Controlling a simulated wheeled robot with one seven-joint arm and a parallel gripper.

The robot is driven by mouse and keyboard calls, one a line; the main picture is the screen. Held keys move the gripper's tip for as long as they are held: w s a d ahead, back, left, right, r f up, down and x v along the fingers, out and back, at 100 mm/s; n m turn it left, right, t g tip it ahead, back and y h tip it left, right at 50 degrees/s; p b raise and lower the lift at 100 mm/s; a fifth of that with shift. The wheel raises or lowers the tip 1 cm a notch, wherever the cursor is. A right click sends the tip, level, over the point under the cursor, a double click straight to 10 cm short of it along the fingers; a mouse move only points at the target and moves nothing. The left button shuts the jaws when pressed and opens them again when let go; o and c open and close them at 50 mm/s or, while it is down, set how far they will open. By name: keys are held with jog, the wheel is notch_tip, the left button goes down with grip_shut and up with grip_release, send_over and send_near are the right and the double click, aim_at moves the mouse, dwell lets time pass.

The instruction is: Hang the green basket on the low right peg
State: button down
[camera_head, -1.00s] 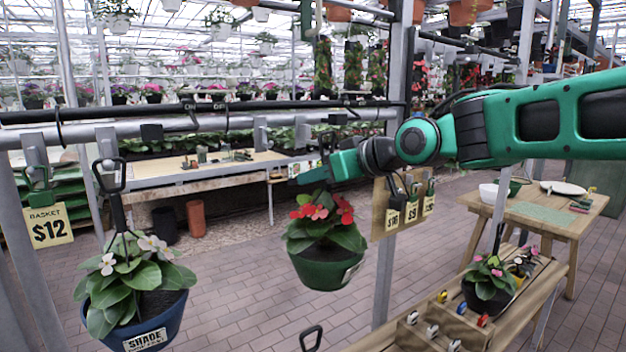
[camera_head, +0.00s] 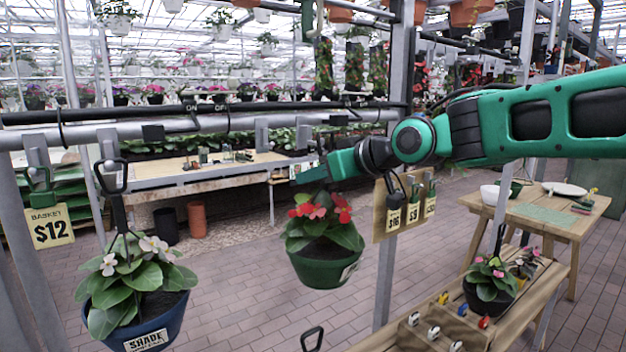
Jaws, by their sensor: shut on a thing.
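The green basket (camera_head: 318,272), planted with red flowers and green leaves, hangs in the air near the middle of the view, roughly upright. My gripper (camera_head: 308,174) is directly above it and shut on its handle; the handle itself is mostly hidden by the jaws and flowers. A grey rail (camera_head: 215,124) with upright metal brackets runs behind and to the left of my gripper. One bracket (camera_head: 262,134) stands left of the gripper, apart from the basket. I cannot tell for certain which peg is the low right one.
A blue basket (camera_head: 150,330) with white flowers hangs at lower left, near a $12 sign (camera_head: 50,226). A grey post (camera_head: 392,270) with a price board (camera_head: 384,212) stands just right of the green basket. A wooden bench (camera_head: 530,290) holds a dark pot (camera_head: 488,298).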

jog(key=shift+w+a+r, duration=0.1)
jog(key=shift+w+a, duration=0.25)
jog(key=shift+w, duration=0.2)
jog(key=shift+w+a, duration=0.35)
jog(key=shift+w, duration=0.2)
jog(key=shift+w+a, duration=0.1)
jog(key=shift+w+a, duration=0.35)
jog(key=shift+w, duration=0.15)
jog(key=shift+w, duration=0.1)
jog(key=shift+f, duration=0.5)
dwell(0.4)
jog(key=shift+f, duration=0.3)
